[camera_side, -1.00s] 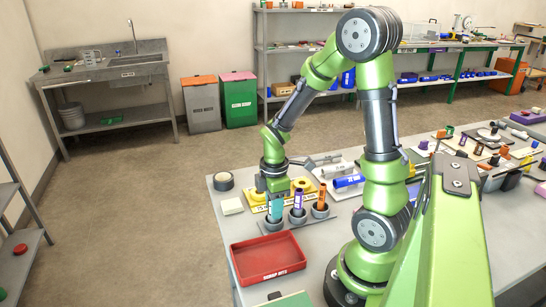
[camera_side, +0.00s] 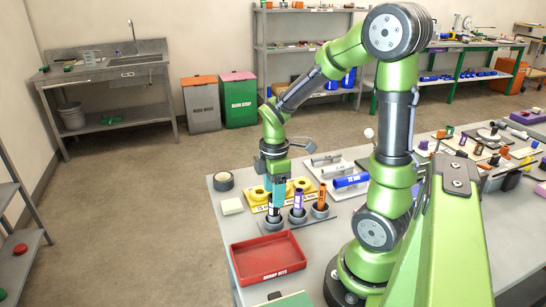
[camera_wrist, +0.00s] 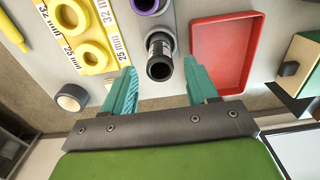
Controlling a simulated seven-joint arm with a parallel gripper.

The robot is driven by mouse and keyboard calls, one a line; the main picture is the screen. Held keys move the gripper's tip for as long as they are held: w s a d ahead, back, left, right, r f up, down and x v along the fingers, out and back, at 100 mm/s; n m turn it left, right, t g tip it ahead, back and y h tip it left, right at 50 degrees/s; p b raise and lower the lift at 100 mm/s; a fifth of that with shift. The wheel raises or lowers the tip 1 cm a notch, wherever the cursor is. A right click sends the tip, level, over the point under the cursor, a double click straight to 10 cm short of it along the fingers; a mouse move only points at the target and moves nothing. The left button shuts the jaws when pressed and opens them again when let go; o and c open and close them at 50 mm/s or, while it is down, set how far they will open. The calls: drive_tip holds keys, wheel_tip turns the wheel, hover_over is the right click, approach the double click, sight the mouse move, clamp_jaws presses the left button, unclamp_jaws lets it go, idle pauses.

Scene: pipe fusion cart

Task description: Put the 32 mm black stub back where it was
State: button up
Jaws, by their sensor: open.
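The black stub (camera_wrist: 158,46) with a white label stands in a grey cup (camera_wrist: 161,32) in the wrist view. In the side view the stub (camera_side: 273,209) stands in the leftmost cup (camera_side: 273,223) of the row. My gripper (camera_side: 275,204) is above that cup, pointing down. In the wrist view its teal fingers (camera_wrist: 160,66) are open, one on each side of the stub with gaps between. A purple stub (camera_side: 298,204) and an orange stub (camera_side: 321,194) stand in the other two cups.
A red tray (camera_side: 268,258) lies in front of the cups. A yellow plate with yellow rings (camera_wrist: 85,35), marked 25 mm and 32 mm, lies beside the cups. A tape roll (camera_side: 223,181) and a pale pad (camera_side: 231,206) are at the left table edge. A blue pipe (camera_side: 350,181) lies behind.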

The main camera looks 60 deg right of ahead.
wheel_tip(320, 180, up, 7)
drive_tip(key=shift+f, duration=0.1)
drive_tip(key=s+a+r+m+t+y, duration=0.1)
drive_tip(key=a+r+m+t, duration=0.2)
drive_tip(key=a+m, duration=0.3)
drive_tip(key=s+a+r+m+t+y, duration=0.1)
drive_tip(key=a+r+m+t, duration=0.3)
drive_tip(key=a+m, duration=0.3)
drive_tip(key=shift+s+a+r, duration=0.3)
drive_tip(key=shift+a+r, duration=0.15)
idle(0.5)
